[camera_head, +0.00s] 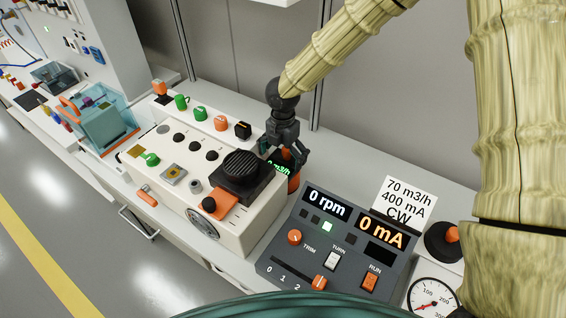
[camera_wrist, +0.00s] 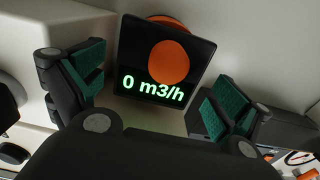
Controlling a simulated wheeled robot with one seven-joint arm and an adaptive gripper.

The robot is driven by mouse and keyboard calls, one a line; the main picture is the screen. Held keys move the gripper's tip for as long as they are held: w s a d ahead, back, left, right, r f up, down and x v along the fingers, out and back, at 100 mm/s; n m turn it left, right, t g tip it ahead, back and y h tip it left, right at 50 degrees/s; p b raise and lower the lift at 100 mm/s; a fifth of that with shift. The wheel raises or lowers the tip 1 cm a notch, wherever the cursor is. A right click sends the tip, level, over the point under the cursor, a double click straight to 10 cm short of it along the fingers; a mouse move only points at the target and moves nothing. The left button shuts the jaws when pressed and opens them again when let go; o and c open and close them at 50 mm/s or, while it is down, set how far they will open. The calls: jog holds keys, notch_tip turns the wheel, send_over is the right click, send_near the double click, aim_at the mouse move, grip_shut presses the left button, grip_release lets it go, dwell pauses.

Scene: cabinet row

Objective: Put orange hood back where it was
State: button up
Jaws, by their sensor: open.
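My gripper (camera_head: 284,152) is open above the back right end of the white control bench (camera_head: 250,225). In the wrist view my gripper (camera_wrist: 158,88) has its green-padded fingers apart, on either side of a black display (camera_wrist: 128,62) reading "0 m3/h", with a round orange face (camera_wrist: 169,61) on it and an orange rim behind. In the head view an orange rounded body (camera_head: 294,183) shows below the fingers, partly hidden by them. I cannot tell which orange part is the hood. No contact between fingers and display is clear.
A dark console (camera_head: 335,240) with rpm and mA readouts is at front right. Several coloured knobs line the bench; a teal box (camera_head: 105,125) stands farther left.

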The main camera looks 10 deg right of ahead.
aim_at(283, 163)
notch_tip(283, 163, up, 9)
jog(key=shift+b, duration=0.45)
jog(key=shift+s+f, duration=0.1)
jog(key=shift+f, duration=0.05)
